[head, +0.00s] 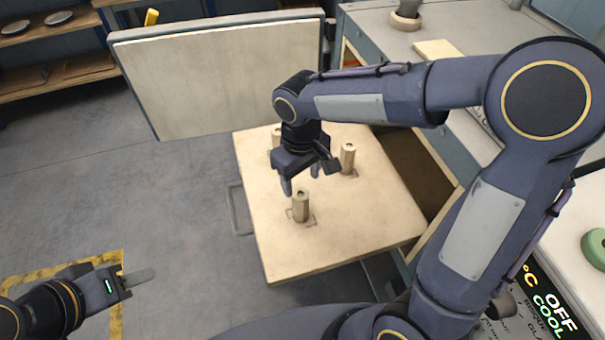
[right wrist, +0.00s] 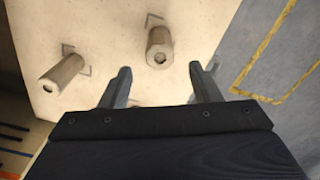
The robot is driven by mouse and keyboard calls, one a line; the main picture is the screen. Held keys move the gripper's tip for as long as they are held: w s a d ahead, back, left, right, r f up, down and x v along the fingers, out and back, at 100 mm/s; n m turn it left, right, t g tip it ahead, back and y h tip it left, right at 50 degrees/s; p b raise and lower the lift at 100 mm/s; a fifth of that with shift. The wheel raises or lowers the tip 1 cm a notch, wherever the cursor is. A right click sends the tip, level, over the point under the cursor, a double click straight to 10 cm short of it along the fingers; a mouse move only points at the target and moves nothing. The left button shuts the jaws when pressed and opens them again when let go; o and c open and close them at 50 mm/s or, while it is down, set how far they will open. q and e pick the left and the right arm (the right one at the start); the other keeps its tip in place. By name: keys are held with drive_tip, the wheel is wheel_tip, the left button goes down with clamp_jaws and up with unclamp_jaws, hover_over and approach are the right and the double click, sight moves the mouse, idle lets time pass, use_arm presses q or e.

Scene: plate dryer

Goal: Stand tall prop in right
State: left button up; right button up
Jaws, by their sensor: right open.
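Three pale posts stand upright on a cream kiln shelf (head: 385,225). The front post (head: 300,206) is nearest, another post (head: 348,158) stands to the right, and a back post (head: 277,137) is partly hidden by my right arm. Marked outlines show at the front and right posts. My right gripper (head: 301,184) is open and empty above the shelf, close to the front post. The right wrist view shows two posts, one (right wrist: 160,46) ahead between the open fingers (right wrist: 160,82) and one (right wrist: 63,73) to the left. My left gripper (head: 135,278) hangs low left; its opening is unclear.
A thick lid (head: 215,80) with a pale face stands raised behind the shelf. A grey bench (head: 375,30) at the back right holds a small pot (head: 405,14). A green ring (head: 596,248) lies at the far right. Open floor (head: 150,200) lies to the left.

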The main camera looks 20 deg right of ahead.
drive_tip(key=shift+r, duration=0.3)
drive_tip(key=shift+s+d+r, duration=0.15)
drive_tip(key=shift+d+r, duration=0.05)
drive_tip(key=shift+d, duration=0.05)
drive_tip(key=s+d+r+m+t+y, duration=0.2)
drive_tip(key=s+d+m, duration=0.1)
drive_tip(key=s, duration=0.5)
drive_tip(key=s+d+r+m+t+y, duration=0.1)
drive_tip(key=s+d+r+m+t, duration=0.1)
drive_tip(key=s+d, duration=0.3)
drive_tip(key=s+m+t, duration=0.1)
drive_tip(key=s, duration=0.1)
drive_tip(key=shift+s+d+m+t+y, duration=0.3)
drive_tip(key=shift+s+y, duration=0.1)
